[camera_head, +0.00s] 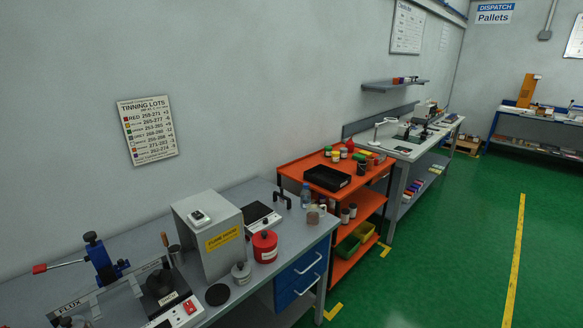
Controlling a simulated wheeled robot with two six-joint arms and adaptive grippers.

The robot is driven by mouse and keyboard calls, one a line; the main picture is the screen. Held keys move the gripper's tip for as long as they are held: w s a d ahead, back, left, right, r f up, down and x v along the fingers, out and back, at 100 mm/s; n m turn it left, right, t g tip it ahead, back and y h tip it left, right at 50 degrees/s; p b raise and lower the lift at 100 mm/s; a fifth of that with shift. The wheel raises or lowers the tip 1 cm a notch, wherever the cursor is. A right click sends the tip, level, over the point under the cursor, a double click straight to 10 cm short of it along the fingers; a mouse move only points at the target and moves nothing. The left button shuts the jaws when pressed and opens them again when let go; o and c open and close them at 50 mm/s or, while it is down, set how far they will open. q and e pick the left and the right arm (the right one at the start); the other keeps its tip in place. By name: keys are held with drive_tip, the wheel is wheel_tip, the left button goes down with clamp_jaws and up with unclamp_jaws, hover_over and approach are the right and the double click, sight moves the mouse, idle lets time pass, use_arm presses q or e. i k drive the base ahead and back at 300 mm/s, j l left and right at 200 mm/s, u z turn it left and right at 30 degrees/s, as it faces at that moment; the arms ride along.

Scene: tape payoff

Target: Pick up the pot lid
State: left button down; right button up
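A red pot (265,252) stands on the grey bench, with a lid (265,238) on top that has a dark knob. A flat black disc (217,294) lies on the bench in front of the grey pot. I cannot tell which of these the task calls the pot lid. Neither of my grippers shows in the head view.
A grey fume hood box (210,235) stands behind the pots. A scale-like device (260,216) sits behind the red pot. Soldering equipment with a red switch (190,307) fills the bench's near left. An orange cart (340,195) adjoins the bench. Green floor (440,260) is open at right.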

sight(159, 278)
drive_tip(key=k+u, duration=0.15)
drive_tip(key=u, duration=1)
